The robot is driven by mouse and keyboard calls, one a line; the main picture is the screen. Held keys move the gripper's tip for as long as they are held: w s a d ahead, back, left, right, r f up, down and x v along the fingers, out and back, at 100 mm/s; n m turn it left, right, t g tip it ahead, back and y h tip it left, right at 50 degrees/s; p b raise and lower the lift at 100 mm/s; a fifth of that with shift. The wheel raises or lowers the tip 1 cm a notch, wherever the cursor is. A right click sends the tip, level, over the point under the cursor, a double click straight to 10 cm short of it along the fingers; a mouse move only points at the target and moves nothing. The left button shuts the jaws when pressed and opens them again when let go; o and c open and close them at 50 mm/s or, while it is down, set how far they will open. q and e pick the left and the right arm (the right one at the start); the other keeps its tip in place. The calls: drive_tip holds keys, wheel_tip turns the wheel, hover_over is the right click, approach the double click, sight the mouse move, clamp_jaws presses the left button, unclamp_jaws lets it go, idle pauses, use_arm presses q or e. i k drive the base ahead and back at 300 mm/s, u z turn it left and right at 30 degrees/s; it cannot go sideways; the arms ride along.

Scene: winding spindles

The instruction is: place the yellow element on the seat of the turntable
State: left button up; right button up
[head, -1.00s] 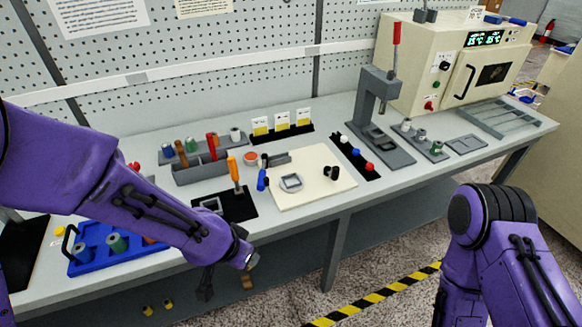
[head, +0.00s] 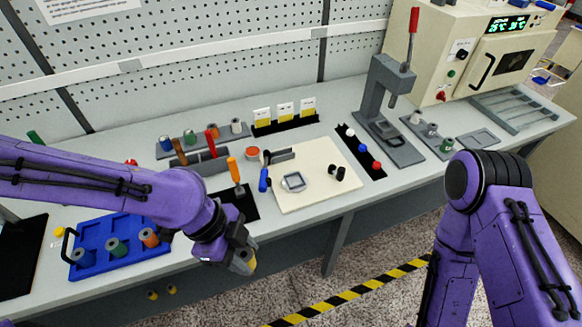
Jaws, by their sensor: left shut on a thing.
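My left gripper (head: 240,260) hangs in front of the table's front edge, beyond the tabletop. It is shut on a yellow element (head: 253,264), of which only a small part shows beside the fingers. A square grey fixture with a pale centre (head: 293,182) lies on the cream board (head: 300,204); it looks like the turntable's seat, but I cannot be sure. Nothing stands on it. The gripper is to the left of this fixture and nearer to me. My right arm shows at the right, but its gripper is out of view.
An orange-handled tool (head: 234,170) stands on a black mat. A grey press (head: 388,110) with a red lever stands at the back right. A black strip (head: 352,148) carries coloured knobs.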

sight(296, 181)
drive_tip(key=z, duration=0.05)
drive_tip(key=i, duration=0.95)
drive_tip(key=z, duration=0.25)
